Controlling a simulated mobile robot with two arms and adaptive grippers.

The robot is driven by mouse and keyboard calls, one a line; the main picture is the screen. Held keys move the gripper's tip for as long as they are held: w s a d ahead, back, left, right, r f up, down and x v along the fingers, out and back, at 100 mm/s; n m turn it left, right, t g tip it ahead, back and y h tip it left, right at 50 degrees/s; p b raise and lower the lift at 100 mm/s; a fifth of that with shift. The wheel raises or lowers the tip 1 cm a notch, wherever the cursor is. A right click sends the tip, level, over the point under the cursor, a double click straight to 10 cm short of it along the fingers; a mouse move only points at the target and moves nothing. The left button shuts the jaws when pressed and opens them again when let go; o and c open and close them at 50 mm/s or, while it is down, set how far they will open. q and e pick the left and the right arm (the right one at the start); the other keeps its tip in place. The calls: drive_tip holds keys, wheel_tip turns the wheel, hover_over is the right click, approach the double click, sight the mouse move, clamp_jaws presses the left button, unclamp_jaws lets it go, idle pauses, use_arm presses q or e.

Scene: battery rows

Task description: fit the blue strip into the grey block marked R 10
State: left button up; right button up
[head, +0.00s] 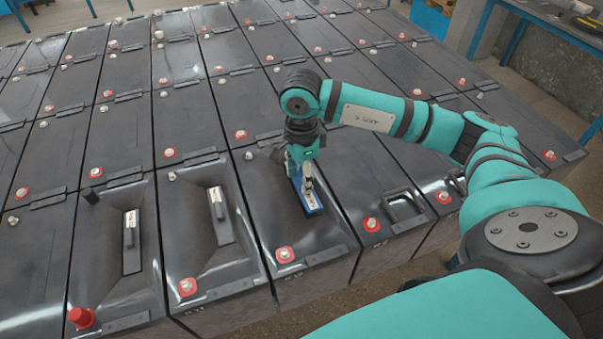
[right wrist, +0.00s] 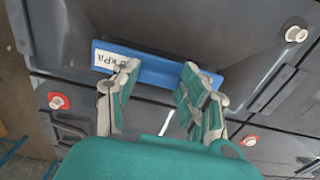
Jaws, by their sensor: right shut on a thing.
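The blue strip (head: 313,205) is in my right gripper (head: 303,178), low over the top of a dark grey block (head: 262,208) in the front row. In the right wrist view the strip (right wrist: 155,70) carries a white label ending in "kPa", and my gripper's two fingers (right wrist: 160,72) stand at it, apart by part of its length. The strip lies over the block's sunken top (right wrist: 200,30). I cannot tell whether it touches the block or is seated. No R 10 marking can be read. My left gripper is not in view.
Several similar blocks stand in tight rows, with red-ringed terminals. Two blocks to the left hold dark strips with white labels (head: 131,240) (head: 219,205). The block to the right has a raised handle (head: 402,203). A blue-legged bench (head: 545,25) stands at the back right.

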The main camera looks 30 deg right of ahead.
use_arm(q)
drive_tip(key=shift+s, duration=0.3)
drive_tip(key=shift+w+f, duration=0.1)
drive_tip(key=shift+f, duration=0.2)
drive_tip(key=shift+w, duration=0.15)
use_arm(e)
drive_tip(key=shift+r, duration=0.1)
use_arm(q)
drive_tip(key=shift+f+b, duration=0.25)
drive_tip(key=shift+b, duration=0.3)
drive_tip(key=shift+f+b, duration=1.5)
use_arm(e)
drive_tip(key=shift+f, duration=0.95)
idle(0.6)
drive_tip(key=o, duration=1.1)
drive_tip(key=shift+o, duration=0.4)
